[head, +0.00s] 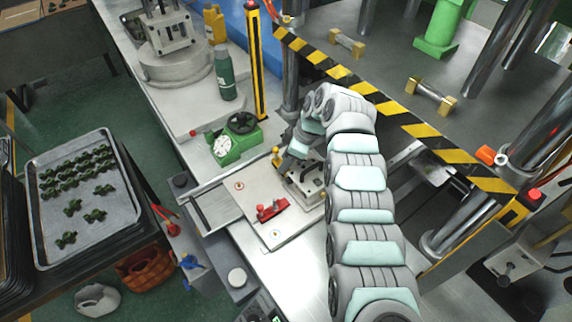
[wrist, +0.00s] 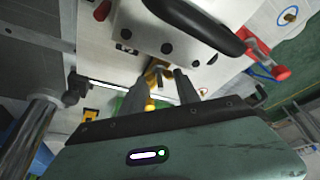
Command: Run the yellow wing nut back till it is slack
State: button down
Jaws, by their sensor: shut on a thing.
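The yellow wing nut (wrist: 153,76) shows in the wrist view between and just behind my fingertips, mostly hidden by them. My gripper (wrist: 171,80) is shut on it, beside a pale metal block with dark bolt holes (wrist: 165,35). In the head view my gripper (head: 297,150) reaches down at the block (head: 305,181) on the pale plate (head: 240,199). A yellow upright part (head: 277,157) stands just left of my gripper there; I cannot tell whether it is the same nut. The nut's thread and its tightness are hidden.
A red toggle clamp (head: 271,210) is on the plate's front part. A green dial gauge stand (head: 237,140) and a green bottle (head: 224,74) stand behind to the left. A striped press edge (head: 350,82) is at the right. A tray of dark parts (head: 110,222) is at the left.

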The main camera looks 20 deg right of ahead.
jog(key=shift+f, duration=0.1)
dwell(0.3)
jog(key=c, duration=1.2)
grip_release()
jog(key=shift+o, duration=0.2)
jog(key=v, duration=1)
jog(key=shift+r+p, duration=0.3)
jog(key=shift+r, duration=0.1)
jog(key=shift+d, duration=0.1)
jog(key=shift+c, duration=0.5)
